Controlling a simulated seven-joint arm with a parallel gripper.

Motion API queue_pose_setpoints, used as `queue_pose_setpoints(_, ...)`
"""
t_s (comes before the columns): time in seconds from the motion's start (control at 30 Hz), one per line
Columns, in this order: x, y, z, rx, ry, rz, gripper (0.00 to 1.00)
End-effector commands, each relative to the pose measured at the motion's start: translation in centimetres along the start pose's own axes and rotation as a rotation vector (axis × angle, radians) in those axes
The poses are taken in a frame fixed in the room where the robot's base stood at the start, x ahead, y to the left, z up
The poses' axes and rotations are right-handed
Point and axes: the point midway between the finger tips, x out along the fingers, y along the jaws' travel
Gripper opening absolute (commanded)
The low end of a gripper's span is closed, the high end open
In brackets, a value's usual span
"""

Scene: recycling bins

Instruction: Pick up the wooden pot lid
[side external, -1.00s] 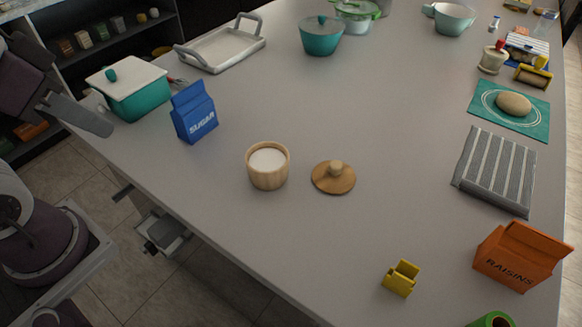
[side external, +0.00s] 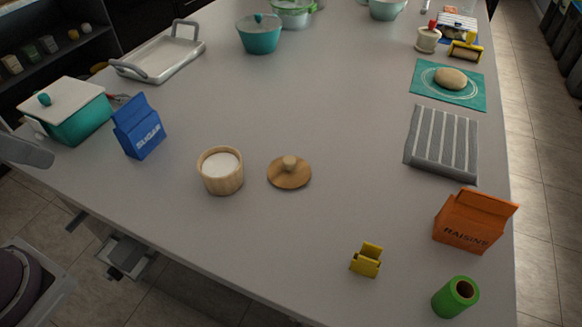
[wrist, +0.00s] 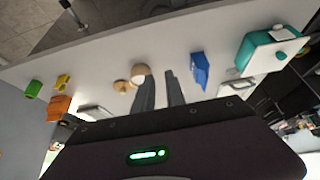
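The wooden pot lid (side external: 289,173) is a round brown disc with a knob on top. It lies flat on the grey table, just right of an open wooden pot (side external: 220,171) with white contents. In the wrist view, the lid (wrist: 123,87) and the pot (wrist: 140,71) show beyond my gripper's fingers, to their left. My gripper (wrist: 159,74) has its two grey fingers apart with nothing between them. In the side view only a grey part of it shows at the left edge, well away from the lid.
A blue sugar box (side external: 138,127) and a teal lidded pot (side external: 78,112) stand left of the wooden pot. A yellow holder (side external: 366,260), green roll (side external: 455,297), orange raisins box (side external: 473,220) and striped cloth (side external: 442,141) lie right. The table around the lid is clear.

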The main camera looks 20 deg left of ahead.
Motion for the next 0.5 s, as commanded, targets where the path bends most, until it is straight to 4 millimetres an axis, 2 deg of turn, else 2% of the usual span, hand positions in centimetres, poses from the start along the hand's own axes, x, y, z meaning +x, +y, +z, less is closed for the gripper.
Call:
queue_pose_setpoints(0.03,0.0,0.0,0.0,0.0,0.0,0.0,0.28)
queue_pose_setpoints(0.4,0.0,0.0,0.0,0.0,0.0,0.0,0.98)
queue_pose_setpoints(0.5,0.0,0.0,0.0,0.0,0.0,0.0,0.98)
